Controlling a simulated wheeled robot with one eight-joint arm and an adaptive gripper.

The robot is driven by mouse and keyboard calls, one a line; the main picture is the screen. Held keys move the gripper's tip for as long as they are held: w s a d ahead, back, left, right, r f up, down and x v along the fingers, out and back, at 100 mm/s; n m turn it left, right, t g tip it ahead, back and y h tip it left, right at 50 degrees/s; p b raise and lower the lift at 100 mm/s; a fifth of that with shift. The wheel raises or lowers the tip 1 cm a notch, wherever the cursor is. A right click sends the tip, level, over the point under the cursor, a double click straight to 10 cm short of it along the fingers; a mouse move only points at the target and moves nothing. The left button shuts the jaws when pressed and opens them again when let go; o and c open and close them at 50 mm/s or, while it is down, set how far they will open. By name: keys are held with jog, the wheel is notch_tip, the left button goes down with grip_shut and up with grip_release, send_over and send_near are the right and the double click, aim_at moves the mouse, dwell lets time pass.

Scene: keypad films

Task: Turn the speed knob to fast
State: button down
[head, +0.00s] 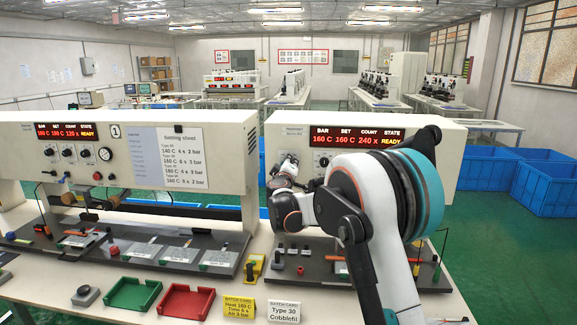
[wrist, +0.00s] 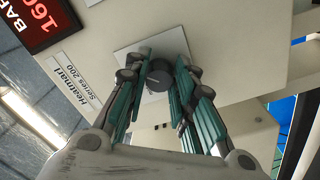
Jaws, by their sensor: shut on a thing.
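In the wrist view, my gripper (wrist: 161,66) is shut on a dark round knob (wrist: 158,76), with one teal finger on either side of it. The knob sits on a pale square plate (wrist: 128,55) on the front of a cream machine. The plate's markings and the knob's setting are too small to read or are hidden. In the head view, my gripper (head: 284,172) is at the left part of the right-hand machine (head: 285,122), and my arm covers much of its front. The held knob is hidden there.
The right machine's red display (head: 357,136) reads 160 C, 160 C, 240 x, READY. To the left stands a similar machine (head: 20,152) with knobs and a settings sheet (head: 180,157). Green (head: 132,294) and red (head: 186,301) trays lie in front. Blue crates (head: 552,190) stand at right.

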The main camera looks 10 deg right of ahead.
jog(key=shift+f+m, duration=0.15)
jog(key=shift+m, duration=0.15)
jog(key=c, duration=1.3)
grip_release()
jog(key=shift+c, duration=0.2)
jog(key=shift+s, duration=0.1)
jog(key=v, duration=1.2)
